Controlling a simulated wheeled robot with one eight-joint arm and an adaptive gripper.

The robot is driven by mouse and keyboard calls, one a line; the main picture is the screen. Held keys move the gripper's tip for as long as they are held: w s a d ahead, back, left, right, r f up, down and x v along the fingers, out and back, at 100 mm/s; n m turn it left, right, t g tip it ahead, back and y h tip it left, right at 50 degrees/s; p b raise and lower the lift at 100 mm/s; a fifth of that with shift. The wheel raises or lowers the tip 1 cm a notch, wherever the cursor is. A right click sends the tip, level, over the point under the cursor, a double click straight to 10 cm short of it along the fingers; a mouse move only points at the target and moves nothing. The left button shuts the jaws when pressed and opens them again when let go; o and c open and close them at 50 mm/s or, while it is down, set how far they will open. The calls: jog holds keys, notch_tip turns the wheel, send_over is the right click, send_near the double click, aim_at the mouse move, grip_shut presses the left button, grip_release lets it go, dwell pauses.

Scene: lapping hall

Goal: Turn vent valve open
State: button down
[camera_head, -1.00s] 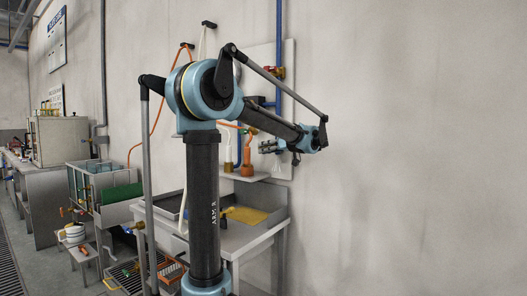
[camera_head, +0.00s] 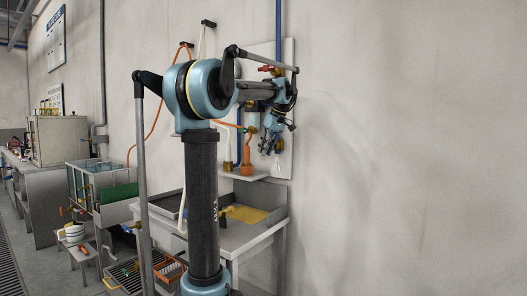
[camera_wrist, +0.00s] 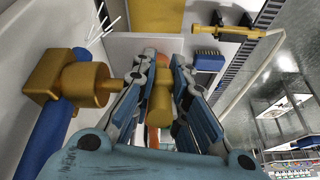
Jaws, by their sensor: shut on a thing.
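A brass valve body (camera_wrist: 75,84) sits on a blue pipe (camera_wrist: 45,140) at the left of the wrist view. In the head view my gripper (camera_head: 266,148) points down in front of the wall board. The valve there is mostly hidden by my arm; a small brass part (camera_head: 251,130) shows beside it. I cannot tell how far the valve is turned.
A red-handled valve (camera_head: 271,69) is higher on the board (camera_head: 288,80). A sink bench (camera_head: 245,241) with a yellow mat (camera_head: 245,214) is lower. The wall to the right is clear.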

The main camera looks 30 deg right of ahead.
jog(key=shift+g+h, duration=0.9)
jog(key=shift+g, duration=1.1)
jog(key=c, duration=1.6)
grip_release()
jog(key=shift+o, duration=0.2)
